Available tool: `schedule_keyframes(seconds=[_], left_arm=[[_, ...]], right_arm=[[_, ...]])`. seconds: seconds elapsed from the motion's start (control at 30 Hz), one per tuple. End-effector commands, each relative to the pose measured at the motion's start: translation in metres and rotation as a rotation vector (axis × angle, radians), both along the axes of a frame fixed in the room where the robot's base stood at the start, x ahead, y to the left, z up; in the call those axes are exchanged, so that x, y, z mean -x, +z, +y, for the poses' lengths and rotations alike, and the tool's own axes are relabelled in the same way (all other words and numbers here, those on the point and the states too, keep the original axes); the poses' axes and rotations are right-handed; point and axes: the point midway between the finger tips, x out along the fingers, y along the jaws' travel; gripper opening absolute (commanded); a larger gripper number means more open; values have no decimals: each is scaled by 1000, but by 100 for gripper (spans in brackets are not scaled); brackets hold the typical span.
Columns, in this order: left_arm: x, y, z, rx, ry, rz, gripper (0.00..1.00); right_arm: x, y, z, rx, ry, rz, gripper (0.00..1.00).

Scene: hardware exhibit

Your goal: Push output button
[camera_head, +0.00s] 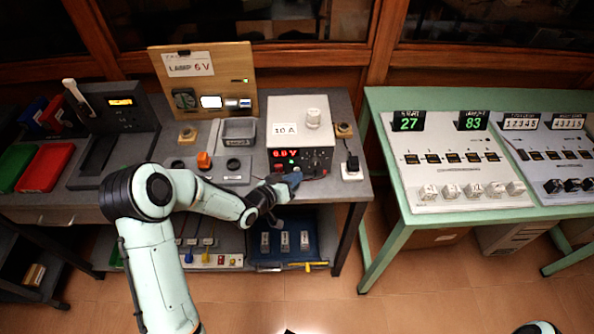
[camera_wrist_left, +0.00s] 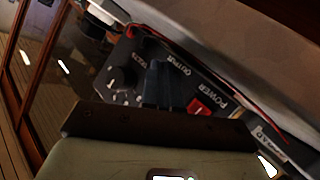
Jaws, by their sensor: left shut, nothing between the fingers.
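The power supply (camera_head: 300,112) is a white box with a black front panel on the grey bench, its display (camera_head: 283,153) lit red. In the left wrist view the black panel (camera_wrist_left: 222,84) carries the labels OUTPUT and POWER, a red power switch (camera_wrist_left: 198,106) and a dark knob (camera_wrist_left: 122,78). My left gripper (camera_head: 292,179) is shut and empty, close in front of the lower panel. Its dark fingers (camera_wrist_left: 160,72) show beside the OUTPUT label and cover what lies there. I see no output button; I cannot tell whether the fingertips touch the panel.
Red wires (camera_wrist_left: 165,38) run near the panel. A wooden lamp board (camera_head: 205,75) stands behind on the bench, and a small black-and-white block (camera_head: 352,168) sits right of the supply. A green table (camera_head: 385,105) with counter panels stands at right, beyond a floor gap.

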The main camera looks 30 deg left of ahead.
Motion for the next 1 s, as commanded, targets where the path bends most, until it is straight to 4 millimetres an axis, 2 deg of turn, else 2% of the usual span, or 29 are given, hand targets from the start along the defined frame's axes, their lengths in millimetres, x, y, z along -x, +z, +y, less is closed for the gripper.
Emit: schedule_keyframes(seconds=[0.83,1.0], left_arm=[[8,0,-5,0,0,-1,0],[19,-1,-12,-1,-2,0,0]], right_arm=[[2,-7,0,0,0,2,43],[4,-12,0,0,-1,5,43]])
